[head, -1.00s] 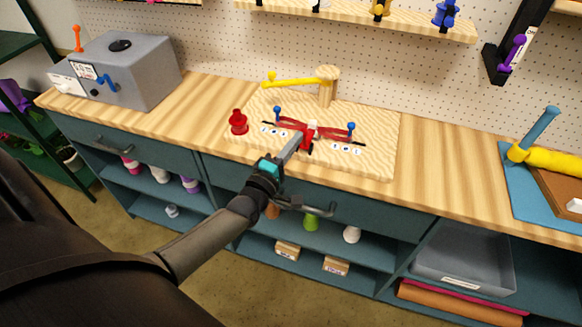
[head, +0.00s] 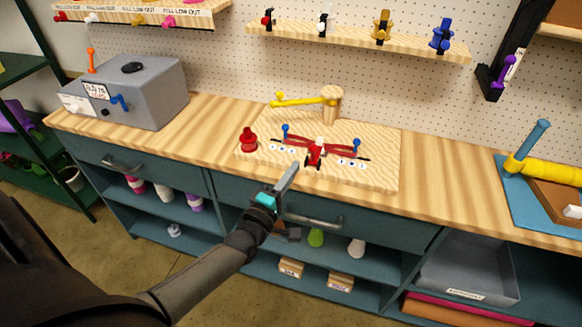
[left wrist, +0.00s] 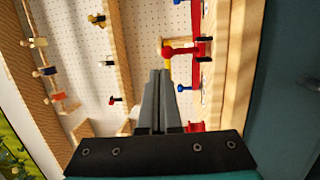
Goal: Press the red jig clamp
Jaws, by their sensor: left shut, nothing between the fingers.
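A red jig clamp (head: 316,152) with two long red arms ending in blue knobs sits on a pale wooden board (head: 375,178) in the head view. The arms spread left and right above white marked labels. In the left wrist view the clamp (left wrist: 184,49) shows just beyond the fingertips, to the right. My left gripper (head: 293,168) is shut and empty, in front of the bench edge and apart from the clamp. Its fingers (left wrist: 159,75) lie together in the wrist view. My right gripper is not in view.
A red knobbed piece (head: 248,141) stands at the board's left. A yellow arm (head: 300,100) on a wooden post stands behind the clamp. A grey box machine (head: 140,92) is at the bench's left, a blue mat (head: 512,205) at its right. A drawer handle (head: 315,222) juts out near my left arm.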

